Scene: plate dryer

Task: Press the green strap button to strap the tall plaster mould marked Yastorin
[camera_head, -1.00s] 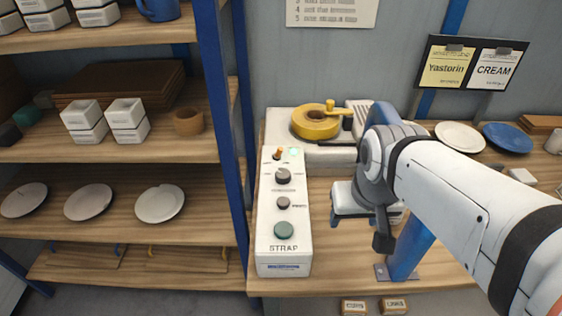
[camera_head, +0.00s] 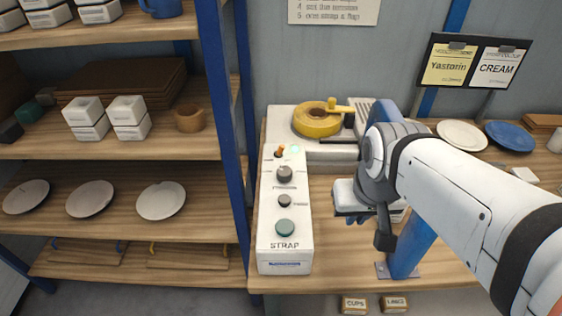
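The white control box marked STRAP (camera_head: 284,250) stands on the bench with the green button (camera_head: 285,227) on its top near the front edge. The button is uncovered and nothing touches it. My gripper (camera_head: 357,219) is to the right of the box, apart from it, at the end of my white arm. Small blue fingertips show below its white body, but their gap is too small to read. A pale object partly shows behind my wrist; I cannot tell what it is. No tall mould marked Yastorin can be made out. A yellow Yastorin card (camera_head: 449,66) hangs on the wall board.
A strapping machine with a yellow tape roll (camera_head: 317,121) stands behind the box. Dark knobs (camera_head: 285,174) and an orange switch sit on the box above the button. A blue shelf post (camera_head: 222,120) rises to the left. Plates (camera_head: 461,135) lie at the back right.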

